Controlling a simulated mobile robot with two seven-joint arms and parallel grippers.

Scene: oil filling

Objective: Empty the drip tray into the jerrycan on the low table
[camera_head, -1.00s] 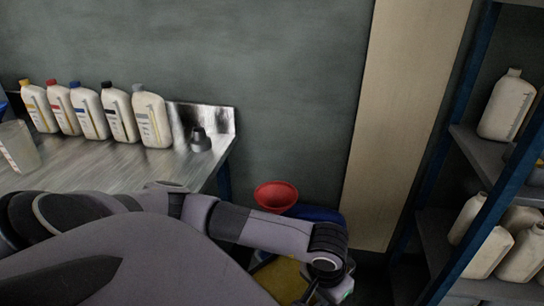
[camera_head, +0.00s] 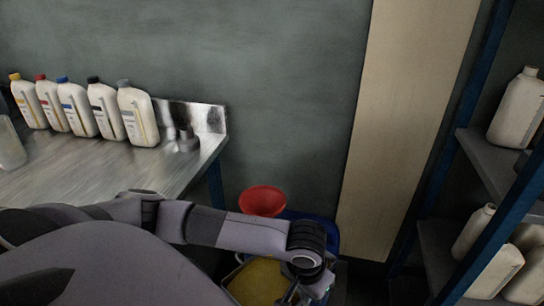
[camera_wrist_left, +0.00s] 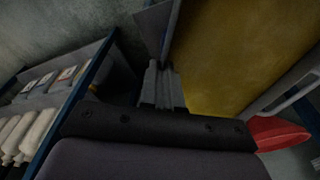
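The drip tray shows as a yellow oil-coloured surface (camera_head: 258,281) with a thin grey edge, low in the middle of the head view. In the left wrist view the yellow tray interior (camera_wrist_left: 240,50) fills the upper right. My left gripper (camera_wrist_left: 160,88) appears shut on the tray's rim; in the head view it (camera_head: 300,292) is at the tray's right side, partly cut off. A red funnel (camera_head: 262,201) stands just behind the tray, beside and partly over the blue jerrycan (camera_head: 320,226), which is mostly hidden by my arm. My right gripper is out of view.
A blue-framed shelf (camera_head: 470,165) with white containers stands at the right. A wooden panel (camera_head: 405,120) covers the wall between them.

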